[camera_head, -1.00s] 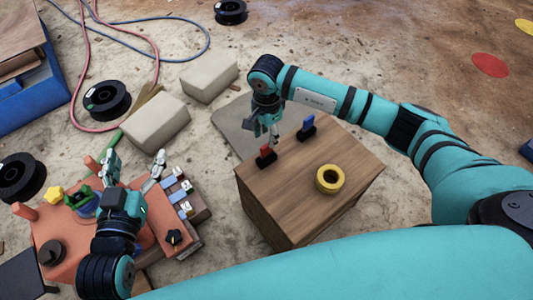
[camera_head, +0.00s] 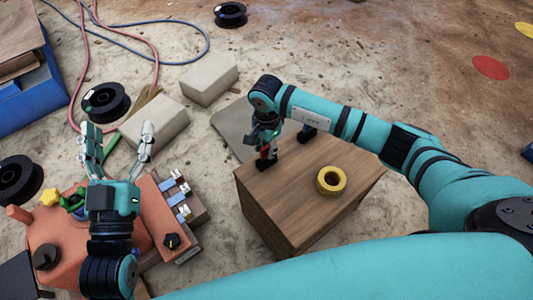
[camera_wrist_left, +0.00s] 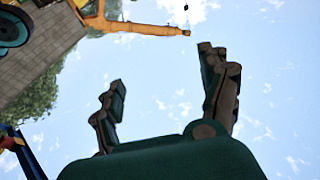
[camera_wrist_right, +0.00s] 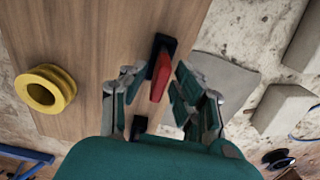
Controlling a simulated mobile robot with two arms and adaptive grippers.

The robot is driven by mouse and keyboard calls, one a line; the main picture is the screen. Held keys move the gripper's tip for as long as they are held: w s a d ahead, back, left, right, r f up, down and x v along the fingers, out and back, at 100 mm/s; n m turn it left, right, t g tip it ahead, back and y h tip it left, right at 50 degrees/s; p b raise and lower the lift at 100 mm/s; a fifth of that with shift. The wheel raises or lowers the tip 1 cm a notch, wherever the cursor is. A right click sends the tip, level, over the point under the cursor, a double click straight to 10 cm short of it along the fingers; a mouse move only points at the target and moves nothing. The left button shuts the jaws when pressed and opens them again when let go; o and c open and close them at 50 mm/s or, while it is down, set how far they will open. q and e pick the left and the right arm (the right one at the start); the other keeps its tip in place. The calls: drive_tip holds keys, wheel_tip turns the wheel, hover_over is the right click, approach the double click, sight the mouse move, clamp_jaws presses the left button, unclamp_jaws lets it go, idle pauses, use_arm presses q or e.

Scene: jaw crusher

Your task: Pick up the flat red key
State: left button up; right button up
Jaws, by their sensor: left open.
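The flat red key (camera_head: 264,153) stands upright in a black holder (camera_head: 265,165) on the wooden box top. In the right wrist view the red key (camera_wrist_right: 160,76) lies between my right gripper's (camera_wrist_right: 155,85) two fingers, with a gap on each side. My right gripper (camera_head: 265,143) is open, pointing down around the key from above; in the head view it hides the key's upper part. My left gripper (camera_head: 119,135) is open and empty, raised above the orange machine. Its fingers (camera_wrist_left: 165,75) show spread against the sky in the left wrist view.
A yellow ring (camera_head: 331,180) lies on the wooden box (camera_head: 290,190). The orange machine (camera_head: 60,240) stands at left. Grey blocks (camera_head: 209,78) lie behind.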

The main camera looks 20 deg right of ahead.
clamp_jaws()
